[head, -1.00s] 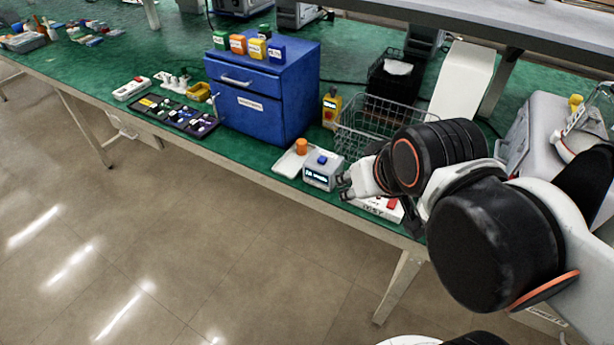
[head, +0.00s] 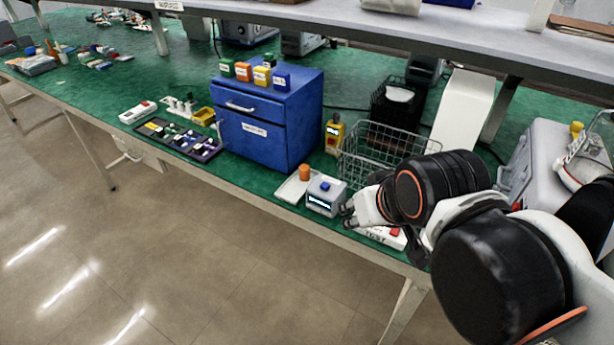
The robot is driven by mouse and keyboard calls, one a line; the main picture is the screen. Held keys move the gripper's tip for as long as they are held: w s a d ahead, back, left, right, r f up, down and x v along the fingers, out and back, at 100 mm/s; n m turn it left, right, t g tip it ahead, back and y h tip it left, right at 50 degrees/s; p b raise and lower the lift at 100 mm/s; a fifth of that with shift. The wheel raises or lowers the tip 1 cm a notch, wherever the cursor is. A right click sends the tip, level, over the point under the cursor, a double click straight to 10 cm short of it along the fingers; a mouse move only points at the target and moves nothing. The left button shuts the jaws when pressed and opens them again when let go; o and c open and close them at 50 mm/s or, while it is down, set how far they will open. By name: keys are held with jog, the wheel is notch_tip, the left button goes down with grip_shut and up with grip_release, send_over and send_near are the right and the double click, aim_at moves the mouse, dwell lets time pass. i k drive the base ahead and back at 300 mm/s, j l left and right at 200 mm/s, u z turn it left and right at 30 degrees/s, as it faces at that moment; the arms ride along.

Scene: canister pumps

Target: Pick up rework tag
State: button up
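I cannot single out a rework tag for certain in the head view. Small labelled blocks in green (head: 227,68), orange (head: 243,71), yellow (head: 261,75) and blue (head: 281,81) stand on the blue drawer cabinet (head: 290,125). My gripper (head: 346,215) is at the bench's front edge, just right of a small grey box with a blue top (head: 325,196). Its two dark fingertips look apart, with nothing visible between them. My arm hides part of the bench behind it.
A wire basket (head: 372,148) stands behind my gripper. A white block with a red button (head: 386,235) lies partly under it. An orange-topped item (head: 304,173) is on a pale plate. A dark tray of small parts (head: 180,138) lies left. A shelf (head: 480,28) overhangs the back.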

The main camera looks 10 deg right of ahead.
aim_at(244, 70)
jog(key=i+j+z, duration=0.2)
jog(key=j+z, duration=0.15)
jog(key=i+j+z, duration=0.15)
jog(key=j+z, duration=0.2)
jog(key=i+j+z, duration=0.1)
jog(key=j+z, duration=0.25)
jog(key=j, duration=0.15)
jog(key=j+z, duration=0.3)
jog(key=j, duration=0.15)
jog(key=k+l+z, duration=0.2)
jog(key=j, duration=0.65)
jog(key=i+l+u, duration=0.2)
jog(key=l, duration=0.2)
